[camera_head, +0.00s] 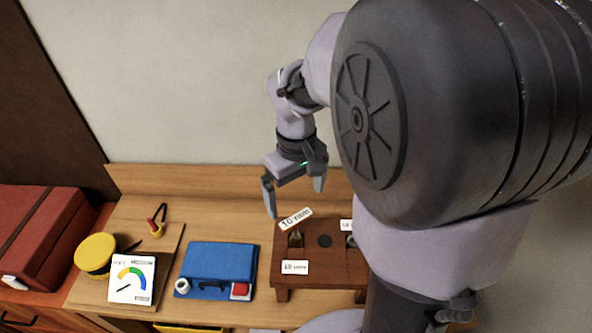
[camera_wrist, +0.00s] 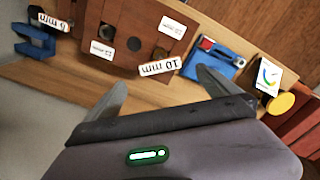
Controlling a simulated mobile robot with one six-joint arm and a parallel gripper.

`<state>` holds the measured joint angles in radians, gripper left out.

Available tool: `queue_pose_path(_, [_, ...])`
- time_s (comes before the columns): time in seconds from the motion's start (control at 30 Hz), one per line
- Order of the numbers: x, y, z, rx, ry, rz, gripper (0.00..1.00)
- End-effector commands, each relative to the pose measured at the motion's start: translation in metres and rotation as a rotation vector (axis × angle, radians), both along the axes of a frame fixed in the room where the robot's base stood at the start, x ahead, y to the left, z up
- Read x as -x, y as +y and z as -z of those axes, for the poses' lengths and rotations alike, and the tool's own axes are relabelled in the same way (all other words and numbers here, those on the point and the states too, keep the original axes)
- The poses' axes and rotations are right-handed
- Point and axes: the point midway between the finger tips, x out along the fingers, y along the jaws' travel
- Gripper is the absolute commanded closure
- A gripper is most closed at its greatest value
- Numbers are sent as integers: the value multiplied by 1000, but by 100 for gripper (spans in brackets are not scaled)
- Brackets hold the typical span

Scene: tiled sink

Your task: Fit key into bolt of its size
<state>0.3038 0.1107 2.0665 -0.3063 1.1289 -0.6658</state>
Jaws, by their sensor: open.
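My gripper (camera_head: 295,198) is open and empty, fingers pointing down, above the back edge of a dark wooden block (camera_head: 312,270). In the wrist view its two fingers (camera_wrist: 165,92) are spread wide apart. The block (camera_wrist: 131,33) carries a tilted "10 mm" plate (camera_head: 295,219), smaller white labels and round bolt recesses, one of them dark (camera_head: 324,241). The wrist view also shows a "6 mm" plate (camera_wrist: 48,21). A dark bent piece, possibly a key (camera_head: 213,286), lies on the blue cloth (camera_head: 221,259); its size cannot be read. My arm hides the block's right side.
A white gauge card (camera_head: 133,279), a yellow round tin (camera_head: 95,254) and a small red-and-yellow item with a dark hook (camera_head: 156,224) are on the left of the bench. A red box (camera_head: 42,237) stands further left. A wooden backboard (camera_head: 200,183) runs along the wall.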

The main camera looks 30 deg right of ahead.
Motion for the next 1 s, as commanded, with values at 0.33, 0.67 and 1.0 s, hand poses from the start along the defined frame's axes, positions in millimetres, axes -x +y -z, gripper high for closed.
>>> queue_pose_path(0.33, [0, 0, -54, 0, 1, 0, 0])
queue_pose_path(0.67, [0, 0, -53, 0, 1, 0, 0])
queue_pose_path(1.0, [37, 63, -7, -43, -195, 138, 0])
